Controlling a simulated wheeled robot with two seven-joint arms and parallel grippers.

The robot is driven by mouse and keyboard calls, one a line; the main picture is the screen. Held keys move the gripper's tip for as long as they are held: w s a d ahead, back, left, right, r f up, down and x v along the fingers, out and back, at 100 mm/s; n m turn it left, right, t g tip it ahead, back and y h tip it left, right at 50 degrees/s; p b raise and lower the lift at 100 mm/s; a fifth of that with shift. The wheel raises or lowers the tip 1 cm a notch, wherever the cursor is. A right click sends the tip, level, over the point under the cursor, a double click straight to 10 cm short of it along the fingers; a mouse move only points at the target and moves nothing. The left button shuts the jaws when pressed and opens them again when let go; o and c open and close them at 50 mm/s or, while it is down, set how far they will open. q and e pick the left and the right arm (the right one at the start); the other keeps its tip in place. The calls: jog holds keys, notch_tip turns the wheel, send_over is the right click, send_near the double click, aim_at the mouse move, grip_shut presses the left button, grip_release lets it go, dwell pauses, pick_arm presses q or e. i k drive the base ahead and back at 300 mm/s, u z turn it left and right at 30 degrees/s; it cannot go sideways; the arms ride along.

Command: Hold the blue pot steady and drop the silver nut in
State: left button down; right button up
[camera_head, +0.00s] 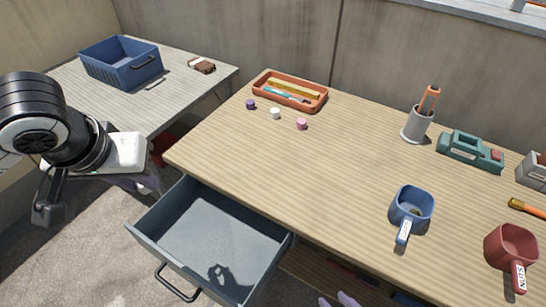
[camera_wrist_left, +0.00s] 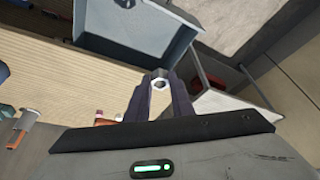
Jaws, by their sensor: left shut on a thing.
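The blue pot (camera_head: 427,204) stands upright on the wooden table's right part, its handle pointing to the front edge. Something small and light brown shows inside it, too unclear to name. My left gripper (camera_head: 150,184) is beyond the table's left end, beside the open drawer and far from the pot. In the left wrist view its fingers (camera_wrist_left: 159,86) are shut on the silver nut (camera_wrist_left: 159,85). The nut is hidden in the head view. My right gripper (camera_head: 337,300) shows only its two fingertips, apart and empty, at the bottom edge, below the table's front edge.
A grey drawer (camera_head: 215,233) stands open at the table's front left. A red pot (camera_head: 508,243) is right of the blue one. A grey cup (camera_head: 416,126), green device (camera_head: 470,152) and orange tray (camera_head: 318,100) stand farther back. The table's middle is clear.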

aim_at(408, 197)
jog(key=z, duration=0.75)
jog(key=k, duration=0.3)
jog(key=z, duration=0.55)
jog(key=i, duration=0.4)
jog(key=u, duration=0.1)
